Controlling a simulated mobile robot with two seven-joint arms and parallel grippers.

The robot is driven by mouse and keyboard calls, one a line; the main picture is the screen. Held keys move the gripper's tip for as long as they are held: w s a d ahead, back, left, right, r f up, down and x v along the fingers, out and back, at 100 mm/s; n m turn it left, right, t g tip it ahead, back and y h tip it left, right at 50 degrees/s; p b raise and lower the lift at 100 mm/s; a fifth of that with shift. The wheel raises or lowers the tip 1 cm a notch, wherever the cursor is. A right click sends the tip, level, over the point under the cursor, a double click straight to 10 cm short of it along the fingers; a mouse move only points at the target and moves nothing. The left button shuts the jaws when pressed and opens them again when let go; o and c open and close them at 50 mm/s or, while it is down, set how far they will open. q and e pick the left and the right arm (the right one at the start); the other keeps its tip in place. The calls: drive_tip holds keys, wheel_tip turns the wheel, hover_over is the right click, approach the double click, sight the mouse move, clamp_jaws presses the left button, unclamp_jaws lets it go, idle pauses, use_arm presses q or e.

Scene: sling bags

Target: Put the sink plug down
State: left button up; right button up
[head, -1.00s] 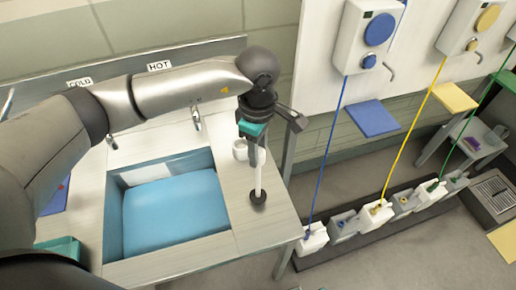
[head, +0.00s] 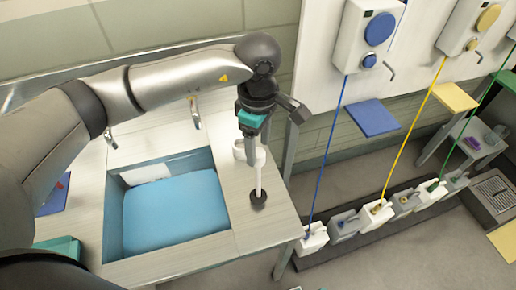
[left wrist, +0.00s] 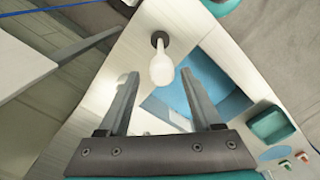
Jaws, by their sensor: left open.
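The sink plug (head: 258,198), a black disc with a tall white handle, stands upright on the counter right of the basin. The left wrist view shows its rounded white handle (left wrist: 162,68) and part of the black disc beyond. My left gripper (head: 252,160) is open above and just behind the plug, pointing down. In the left wrist view its two fingers (left wrist: 160,80) are spread on either side of the handle's top, with a visible gap to each. My right gripper is not in view.
The sink basin (head: 114,215) with a blue interior lies left of the plug. Two taps (head: 195,112) are behind it. The counter's right edge is near the plug.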

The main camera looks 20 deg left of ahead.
use_arm(q)
wheel_tip(320, 180, up, 10)
drive_tip(key=b, duration=0.1)
